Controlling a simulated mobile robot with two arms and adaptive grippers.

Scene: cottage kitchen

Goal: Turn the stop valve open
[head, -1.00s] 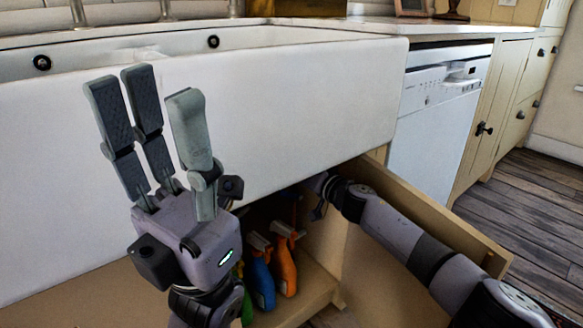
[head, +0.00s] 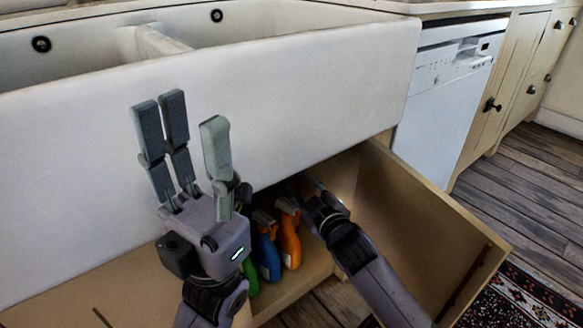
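My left gripper (head: 189,115) is raised in front of the white sink, fingers up, spread open and empty. My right arm reaches into the open cabinet under the sink. My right gripper (head: 303,190) is in the shadow there, just behind and right of the spray bottles. Its fingers are dark and partly hidden, so I cannot tell whether they are open or shut. I cannot make out the stop valve; the cabinet's upper inside is dark and hidden by the sink front and my gripper.
An orange spray bottle (head: 289,243), a blue one (head: 268,256) and a green one (head: 250,278) stand in the cabinet, close to my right gripper. The open cabinet door (head: 425,220) is right of my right arm. The white sink (head: 300,95) overhangs the opening. A dishwasher (head: 448,105) stands to the right.

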